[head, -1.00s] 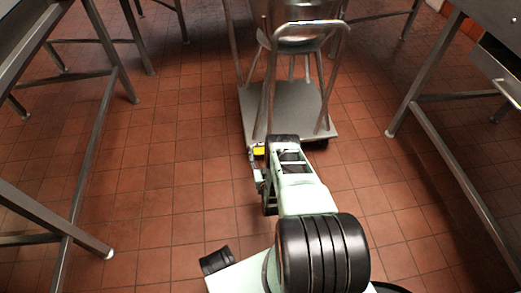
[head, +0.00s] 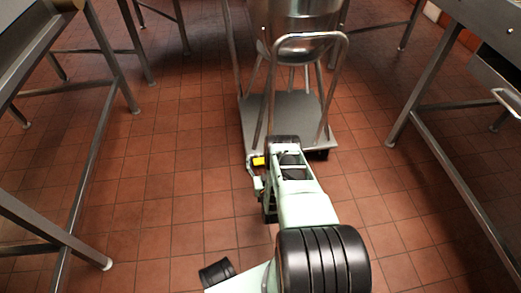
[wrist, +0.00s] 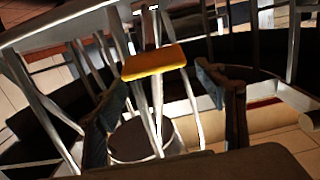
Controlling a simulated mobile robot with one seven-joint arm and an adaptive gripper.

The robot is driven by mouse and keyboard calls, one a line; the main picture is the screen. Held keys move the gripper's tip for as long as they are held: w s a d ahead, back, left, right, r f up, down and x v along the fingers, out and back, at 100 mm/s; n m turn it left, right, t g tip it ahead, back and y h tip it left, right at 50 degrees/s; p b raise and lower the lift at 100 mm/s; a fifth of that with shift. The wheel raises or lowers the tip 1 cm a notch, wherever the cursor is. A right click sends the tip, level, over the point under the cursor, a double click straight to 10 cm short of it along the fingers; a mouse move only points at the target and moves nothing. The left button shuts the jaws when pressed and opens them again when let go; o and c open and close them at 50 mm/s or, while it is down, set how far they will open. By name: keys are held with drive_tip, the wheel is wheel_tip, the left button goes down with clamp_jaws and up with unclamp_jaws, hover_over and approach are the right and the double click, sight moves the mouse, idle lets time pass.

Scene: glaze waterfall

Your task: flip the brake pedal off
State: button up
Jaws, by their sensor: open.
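The yellow brake pedal (head: 258,161) shows at the near left corner of the wheeled platform cart (head: 282,112), just left of my arm. In the wrist view the yellow pedal (wrist: 155,62) lies ahead, between and beyond the fingertips of my gripper (wrist: 162,82). The two dark fingers are spread apart with nothing between them. I cannot tell the exact gap from the fingertips to the pedal. In the head view my arm hides most of the gripper and part of the cart's near edge.
Steel tables flank the aisle at left (head: 95,150) and right (head: 415,110). Tiled floor (head: 165,170) is clear left of my arm.

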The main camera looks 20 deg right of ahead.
wheel_tip(320, 180, up, 8)
drive_tip(key=shift+f, duration=0.2)
idle(0.6)
